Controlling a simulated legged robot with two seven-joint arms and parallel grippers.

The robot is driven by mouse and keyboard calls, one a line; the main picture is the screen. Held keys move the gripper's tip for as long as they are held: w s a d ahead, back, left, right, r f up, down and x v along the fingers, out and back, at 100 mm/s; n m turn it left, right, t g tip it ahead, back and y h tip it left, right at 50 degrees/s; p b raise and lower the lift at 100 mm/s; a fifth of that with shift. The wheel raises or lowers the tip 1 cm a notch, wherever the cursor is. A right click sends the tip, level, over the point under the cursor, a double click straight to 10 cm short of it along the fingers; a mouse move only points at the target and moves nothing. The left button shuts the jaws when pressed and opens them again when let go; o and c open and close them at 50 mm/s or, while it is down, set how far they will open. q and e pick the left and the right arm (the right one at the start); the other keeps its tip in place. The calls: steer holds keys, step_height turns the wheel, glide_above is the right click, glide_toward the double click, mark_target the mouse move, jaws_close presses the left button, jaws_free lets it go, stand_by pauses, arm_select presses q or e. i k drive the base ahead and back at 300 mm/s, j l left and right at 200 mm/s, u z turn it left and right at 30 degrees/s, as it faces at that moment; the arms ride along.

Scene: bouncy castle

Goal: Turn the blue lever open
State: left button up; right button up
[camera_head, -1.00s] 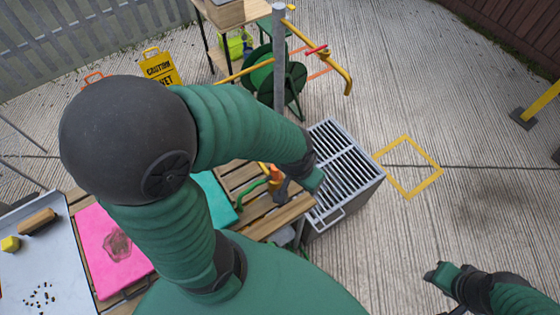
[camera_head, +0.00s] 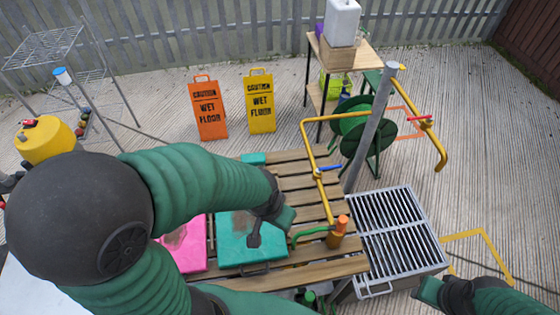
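The blue lever (camera_head: 329,168) is on a yellow pipe (camera_head: 318,145), right of the picture's middle. The pipe stands by a grey post (camera_head: 372,125). A red lever (camera_head: 419,118) is on the same pipework, further right. My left gripper (camera_head: 254,236) is over a teal case, below and left of the blue lever and apart from it. Its dark end points down, and I cannot tell whether the fingers are open. My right gripper (camera_head: 425,291) is at the lower right, far from the lever. Its fingers are not clear.
A slatted wooden table (camera_head: 300,184) bears the teal case (camera_head: 236,255), a pink case (camera_head: 184,254) and an orange-topped item (camera_head: 338,232) with a green hose. A metal grill (camera_head: 395,235) stands right of it. A green hose reel (camera_head: 365,135) is behind the pipe. Wet-floor signs (camera_head: 261,102) stand behind.

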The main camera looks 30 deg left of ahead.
mark_target(317, 170)
steer(key=u, duration=0.5)
steer(key=l+u, duration=0.15)
steer(key=u, duration=0.3)
steer(key=l+u, duration=0.2)
steer(key=u, duration=0.2)
steer(key=l+u, duration=0.2)
steer(key=u, duration=0.25)
